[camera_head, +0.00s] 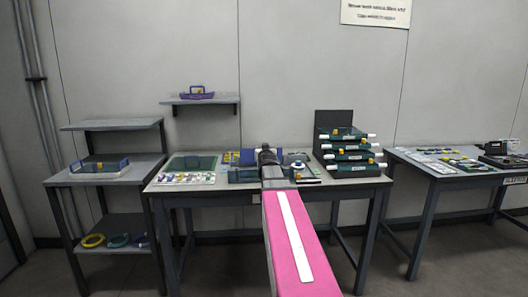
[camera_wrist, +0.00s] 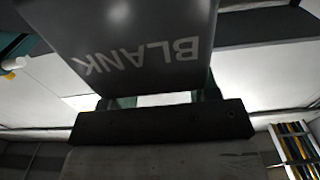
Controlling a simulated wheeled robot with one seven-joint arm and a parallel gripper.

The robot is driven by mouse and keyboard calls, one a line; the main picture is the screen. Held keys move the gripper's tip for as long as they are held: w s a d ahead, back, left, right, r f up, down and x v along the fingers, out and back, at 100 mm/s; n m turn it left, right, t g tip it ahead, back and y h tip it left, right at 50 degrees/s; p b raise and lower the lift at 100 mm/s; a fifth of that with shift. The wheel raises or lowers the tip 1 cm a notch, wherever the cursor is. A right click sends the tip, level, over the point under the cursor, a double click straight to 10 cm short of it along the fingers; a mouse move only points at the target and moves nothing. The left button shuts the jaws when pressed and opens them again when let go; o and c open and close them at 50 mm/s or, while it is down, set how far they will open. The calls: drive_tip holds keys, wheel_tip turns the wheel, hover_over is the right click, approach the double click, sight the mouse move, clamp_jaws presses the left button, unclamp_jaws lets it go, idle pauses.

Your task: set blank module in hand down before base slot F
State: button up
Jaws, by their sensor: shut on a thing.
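The blank module (camera_wrist: 140,40) fills the top of the wrist view as a dark grey block with "BLANK" on its face, upside down there. My gripper (camera_wrist: 160,98) is shut on it; the green fingers show on both sides below the block. In the head view my gripper (camera_head: 268,155) is small and dark, over the middle of the centre table, at the end of my pink arm. I cannot make out the module there. Base slot F cannot be told apart; my arm and small size hide the detail around the gripper.
The centre table (camera_head: 225,184) holds a green mat (camera_head: 190,162) with small parts at left, and a stack of dark green trays (camera_head: 350,155) at right. A left bench (camera_head: 105,180) holds a tray. A right table (camera_head: 440,178) carries more parts. A wall shelf (camera_head: 200,101) holds a purple carrier (camera_head: 196,94).

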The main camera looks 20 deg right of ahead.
drive_tip(key=o, duration=1.2)
